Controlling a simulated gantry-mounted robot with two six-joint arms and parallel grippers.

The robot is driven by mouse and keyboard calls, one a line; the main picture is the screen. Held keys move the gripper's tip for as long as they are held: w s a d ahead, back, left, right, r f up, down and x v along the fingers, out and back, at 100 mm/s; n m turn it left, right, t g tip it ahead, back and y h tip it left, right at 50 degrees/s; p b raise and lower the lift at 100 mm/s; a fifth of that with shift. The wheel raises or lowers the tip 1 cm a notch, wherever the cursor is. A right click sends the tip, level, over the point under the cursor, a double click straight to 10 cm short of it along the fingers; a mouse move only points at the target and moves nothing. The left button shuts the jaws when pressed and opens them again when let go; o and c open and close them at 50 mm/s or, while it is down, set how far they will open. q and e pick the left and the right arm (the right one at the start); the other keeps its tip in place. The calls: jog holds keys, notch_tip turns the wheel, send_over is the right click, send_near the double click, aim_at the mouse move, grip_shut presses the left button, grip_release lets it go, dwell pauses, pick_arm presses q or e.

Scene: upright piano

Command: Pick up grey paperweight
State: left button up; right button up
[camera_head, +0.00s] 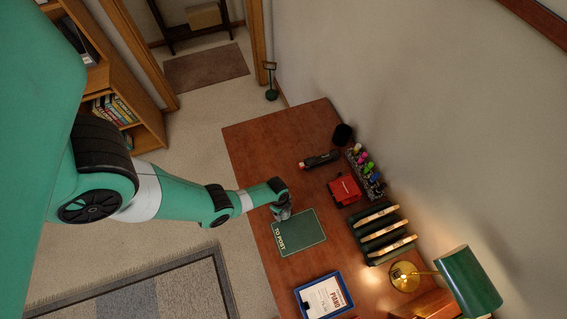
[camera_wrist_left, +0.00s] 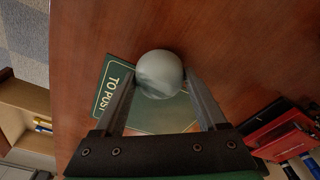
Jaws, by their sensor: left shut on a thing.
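The grey paperweight (camera_wrist_left: 158,75) is a round, smooth grey ball in the left wrist view. It sits between the two fingers of my left gripper (camera_wrist_left: 160,88), which is shut on it. In the head view my left gripper (camera_head: 282,212) is over the desk at the upper left corner of the green "TO POST" mat (camera_head: 300,236). The paperweight is mostly hidden there by the gripper. I cannot tell whether it touches the desk or is lifted. My right gripper does not show.
On the wooden desk (camera_head: 260,143) stand a red box (camera_head: 344,190), a black stapler-like item (camera_head: 319,160), a dark cup (camera_head: 343,134), a letter rack (camera_head: 384,236), a blue-framed tray (camera_head: 324,299) and a green lamp (camera_head: 468,280). The desk's upper left part is clear.

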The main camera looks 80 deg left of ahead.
pick_arm(q)
grip_shut()
jog(key=shift+r, duration=0.15)
